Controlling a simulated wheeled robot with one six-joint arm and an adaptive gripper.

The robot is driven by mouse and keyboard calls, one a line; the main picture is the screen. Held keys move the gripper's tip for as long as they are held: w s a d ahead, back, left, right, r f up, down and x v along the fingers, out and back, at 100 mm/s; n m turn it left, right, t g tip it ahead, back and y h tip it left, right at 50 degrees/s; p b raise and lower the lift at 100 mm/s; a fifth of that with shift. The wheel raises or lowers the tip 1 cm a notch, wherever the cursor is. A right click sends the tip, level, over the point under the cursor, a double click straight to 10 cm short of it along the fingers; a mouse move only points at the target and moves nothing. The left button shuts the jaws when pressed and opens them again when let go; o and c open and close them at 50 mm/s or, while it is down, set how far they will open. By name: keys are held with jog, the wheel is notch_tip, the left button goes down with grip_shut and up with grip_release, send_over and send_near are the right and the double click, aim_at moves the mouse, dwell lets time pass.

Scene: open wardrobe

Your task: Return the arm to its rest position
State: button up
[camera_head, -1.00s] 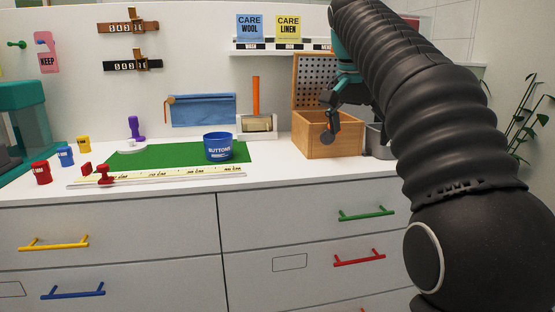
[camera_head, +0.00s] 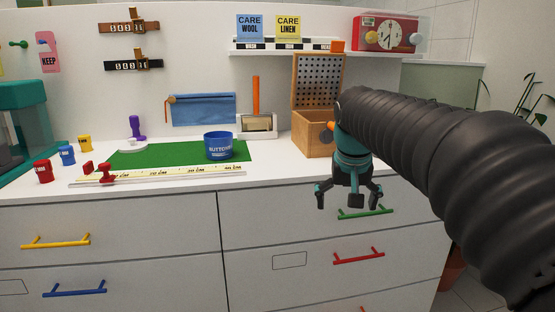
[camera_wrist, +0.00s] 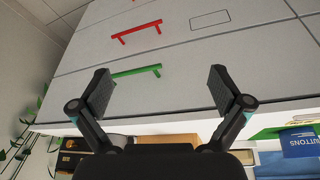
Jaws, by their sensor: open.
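My gripper (camera_head: 348,197) hangs with its fingers pointing down in front of the counter's drawer fronts, close to the green drawer handle (camera_head: 365,213) in the head view. Its fingers are spread apart with nothing between them. In the wrist view my gripper (camera_wrist: 165,92) also shows open and empty, with the green handle (camera_wrist: 136,72) and the red handle (camera_wrist: 136,32) beyond it. My black arm comes in from the right and covers part of the counter's right end.
The wooden box (camera_head: 313,145) with its pegboard lid up stands on the counter behind my gripper. A blue buttons tub (camera_head: 219,147) sits on the green mat (camera_head: 135,159). A red clock box (camera_head: 391,32) is on the upper right. Free space lies before the left drawers.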

jog(key=s+f, duration=0.4)
jog(key=s, duration=0.4)
jog(key=s+f+t, duration=0.1)
jog(key=s+f, duration=0.3)
jog(key=s, duration=0.4)
jog(key=s+d+f+n, duration=0.1)
jog(key=s+f, duration=0.4)
jog(key=s, duration=0.3)
jog(key=shift+s+t+y, duration=0.2)
jog(key=shift+t+y, duration=0.2)
